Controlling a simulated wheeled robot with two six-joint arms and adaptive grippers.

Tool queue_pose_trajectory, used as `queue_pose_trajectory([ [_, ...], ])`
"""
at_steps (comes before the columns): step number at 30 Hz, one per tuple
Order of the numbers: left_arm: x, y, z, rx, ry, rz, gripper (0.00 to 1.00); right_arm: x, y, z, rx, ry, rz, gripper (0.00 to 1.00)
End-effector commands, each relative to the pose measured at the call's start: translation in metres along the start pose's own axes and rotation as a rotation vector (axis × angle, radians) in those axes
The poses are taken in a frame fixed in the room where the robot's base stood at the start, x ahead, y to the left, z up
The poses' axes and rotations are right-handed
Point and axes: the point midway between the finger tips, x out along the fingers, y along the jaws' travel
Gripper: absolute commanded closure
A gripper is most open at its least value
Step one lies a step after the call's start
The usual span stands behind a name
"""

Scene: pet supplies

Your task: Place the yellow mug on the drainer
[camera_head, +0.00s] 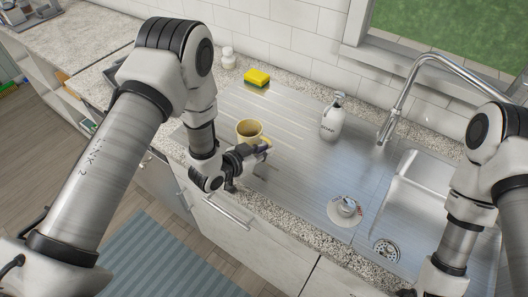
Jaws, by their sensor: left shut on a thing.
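The yellow mug (244,127) is upright, with its open top facing up, over the near-left part of the ribbed metal drainer (285,115). I cannot tell whether its base touches the drainer or is slightly above it. My left gripper (260,152) is at the mug's near right side, by the handle, and is shut on the mug. The gripper and wrist hide part of the mug's lower side. My right arm comes in at the right, over the sink side, and its gripper is out of the picture below.
A yellow sponge (257,77) and a white jar (228,58) stand at the back. A white soap bottle (332,118) is right of the mug. A tall faucet (407,90) rises behind. The drainer's middle is clear.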

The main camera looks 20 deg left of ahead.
Motion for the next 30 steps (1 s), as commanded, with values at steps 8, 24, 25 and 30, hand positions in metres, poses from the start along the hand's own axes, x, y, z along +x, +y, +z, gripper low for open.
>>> queue_pose_trajectory([
  [8, 0.001, 0.000, 0.002, 0.000, 0.000, 0.000, 0.62, 0.002, 0.000, 0.000, 0.000, -0.001, 0.000, 0.20],
  [24, -0.058, -0.001, -0.005, -0.007, -0.004, -0.003, 0.62, -0.027, 0.000, 0.000, 0.000, 0.000, 0.000, 0.20],
  [25, -0.067, -0.001, -0.005, -0.007, -0.003, -0.003, 0.62, -0.030, 0.000, 0.000, 0.000, 0.000, 0.000, 0.20],
  [30, -0.105, -0.001, -0.004, -0.006, -0.002, -0.003, 0.62, -0.044, 0.000, 0.000, 0.000, 0.000, 0.000, 0.20],
])
